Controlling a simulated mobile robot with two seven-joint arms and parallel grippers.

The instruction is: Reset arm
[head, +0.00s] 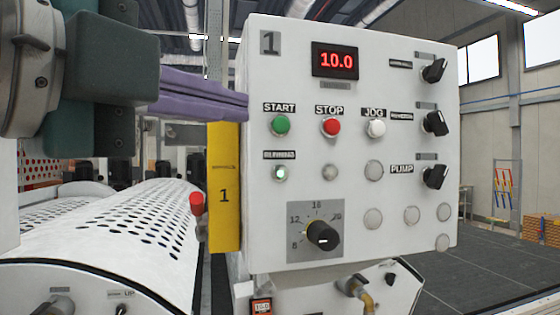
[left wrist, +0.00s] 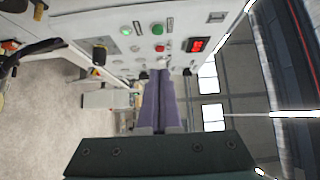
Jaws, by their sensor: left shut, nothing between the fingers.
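My left gripper (head: 245,104) comes in from the left in the head view, with purple fingers shut and nothing between them. Its fingertips are in front of the upper left edge of a white control panel (head: 400,210); I cannot tell whether they touch it. In the left wrist view the shut purple fingers (left wrist: 160,75) point toward the panel (left wrist: 120,18). The panel has a green START button (head: 281,124), a red STOP button (head: 330,127), a white JOG button (head: 375,128) and a red display (head: 336,60) reading 10.0. My right gripper is not in view.
A black dial (head: 322,235) and several black switches (head: 434,122) stick out of the panel. A yellow plate (head: 224,188) and a red knob (head: 197,202) are at its left side. A white perforated cover (head: 120,235) lies lower left.

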